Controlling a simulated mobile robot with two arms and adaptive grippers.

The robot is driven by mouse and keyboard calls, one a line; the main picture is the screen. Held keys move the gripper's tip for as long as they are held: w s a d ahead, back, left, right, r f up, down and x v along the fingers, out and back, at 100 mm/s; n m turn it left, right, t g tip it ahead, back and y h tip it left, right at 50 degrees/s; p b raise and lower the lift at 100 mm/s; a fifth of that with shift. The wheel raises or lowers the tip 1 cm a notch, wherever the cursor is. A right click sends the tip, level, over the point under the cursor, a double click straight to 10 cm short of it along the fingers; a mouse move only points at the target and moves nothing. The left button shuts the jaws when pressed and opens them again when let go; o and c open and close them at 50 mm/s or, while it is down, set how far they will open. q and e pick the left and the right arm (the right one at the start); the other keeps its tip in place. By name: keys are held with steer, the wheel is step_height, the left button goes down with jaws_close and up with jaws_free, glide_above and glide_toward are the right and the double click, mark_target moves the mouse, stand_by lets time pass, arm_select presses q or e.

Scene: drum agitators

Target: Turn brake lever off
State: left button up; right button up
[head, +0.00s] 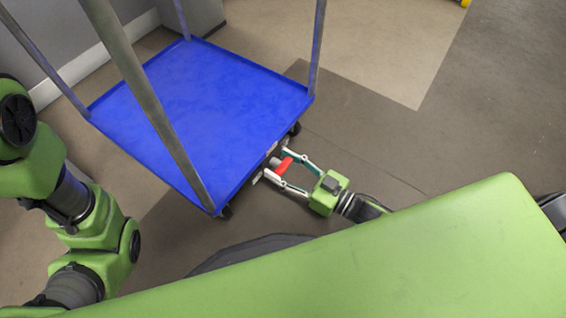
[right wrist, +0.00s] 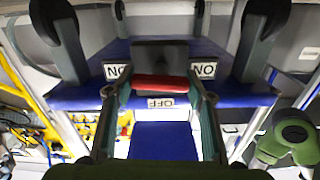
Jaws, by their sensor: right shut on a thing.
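The red brake lever (head: 284,166) sits at the near edge of the blue cart (head: 215,90), low beside its wheels. In the right wrist view the lever (right wrist: 160,82) is a red bar below a dark block. My right gripper (head: 276,163) is shut on the lever, one finger at each end of it. Two "ON" labels flank the lever and an "OFF" label (right wrist: 153,103) is just below it, all upside down in that view. My left arm shows at the left of the head view; its gripper is out of frame.
Grey cart posts (head: 150,95) rise from the deck corners. Dark caster wheels (right wrist: 264,25) flank the lever in the right wrist view. A wall with a white baseboard (head: 95,62) is behind the cart. Brown floor (head: 400,135) right of the cart is clear.

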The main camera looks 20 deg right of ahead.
steer(key=m+p, duration=0.3)
steer(key=shift+r, duration=0.15)
steer(key=shift+m+p, duration=0.6)
steer(key=shift+m, duration=0.5)
steer(key=m+p, duration=0.1)
steer(key=m, duration=0.1)
steer(key=shift+d+m, duration=0.1)
steer(key=shift+m, duration=0.3)
steer(key=m, duration=0.3)
steer(key=shift+f+m+p, duration=0.3)
steer(key=shift+p, duration=0.1)
steer(key=shift+w+m, duration=0.1)
steer(key=shift+m, duration=1.1)
steer(key=shift+f+m, duration=0.1)
steer(key=shift+m, duration=1.5)
